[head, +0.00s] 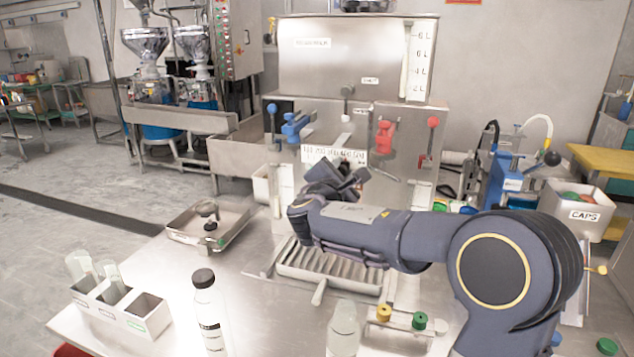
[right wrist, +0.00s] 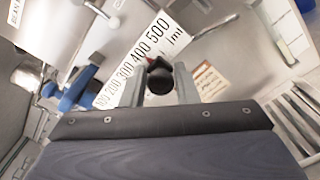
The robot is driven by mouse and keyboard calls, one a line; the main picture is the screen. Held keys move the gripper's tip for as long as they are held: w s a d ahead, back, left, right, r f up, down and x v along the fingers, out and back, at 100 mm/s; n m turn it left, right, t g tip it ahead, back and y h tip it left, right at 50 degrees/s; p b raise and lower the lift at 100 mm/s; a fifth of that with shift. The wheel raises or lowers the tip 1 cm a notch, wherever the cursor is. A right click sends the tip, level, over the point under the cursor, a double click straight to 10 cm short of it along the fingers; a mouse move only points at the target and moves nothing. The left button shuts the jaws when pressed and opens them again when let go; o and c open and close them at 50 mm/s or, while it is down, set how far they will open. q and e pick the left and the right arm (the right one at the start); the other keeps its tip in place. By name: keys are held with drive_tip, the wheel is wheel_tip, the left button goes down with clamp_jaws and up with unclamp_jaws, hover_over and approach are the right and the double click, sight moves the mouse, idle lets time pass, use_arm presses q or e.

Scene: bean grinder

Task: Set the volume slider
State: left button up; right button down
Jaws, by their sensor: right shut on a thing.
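The volume scale is a white plate (head: 318,154) on the front of the steel machine; in the right wrist view its plate (right wrist: 140,59) reads 100 to 500 ml. My right gripper (head: 350,178) is in front of the machine, just below the scale. In the right wrist view my right gripper (right wrist: 160,85) is shut on the black slider knob (right wrist: 160,76), close to the scale's lower edge near the middle numbers. In the head view the gripper hides the knob. I cannot tell the exact value. My left gripper is not in view.
A blue valve (head: 294,127) and a red valve (head: 385,137) flank the scale. Below is a slatted drip tray (head: 325,270). A bottle (head: 208,312), a holder (head: 120,312) with tubes, and a steel tray (head: 240,212) stand on the table. A caps bin (head: 583,214) is at right.

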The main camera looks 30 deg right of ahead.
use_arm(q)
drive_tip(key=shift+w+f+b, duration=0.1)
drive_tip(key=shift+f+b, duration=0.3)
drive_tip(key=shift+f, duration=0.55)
use_arm(e)
drive_tip(key=shift+s+d+f, duration=0.15)
drive_tip(key=shift+s+d, duration=0.9)
drive_tip(key=shift+s, duration=0.2)
drive_tip(key=c, duration=1.4)
unclamp_jaws()
drive_tip(key=shift+c, duration=0.2)
drive_tip(key=shift+o, duration=1.2)
drive_tip(key=shift+s+d, duration=0.1)
drive_tip(key=shift+s, duration=0.1)
drive_tip(key=shift+w, duration=0.1)
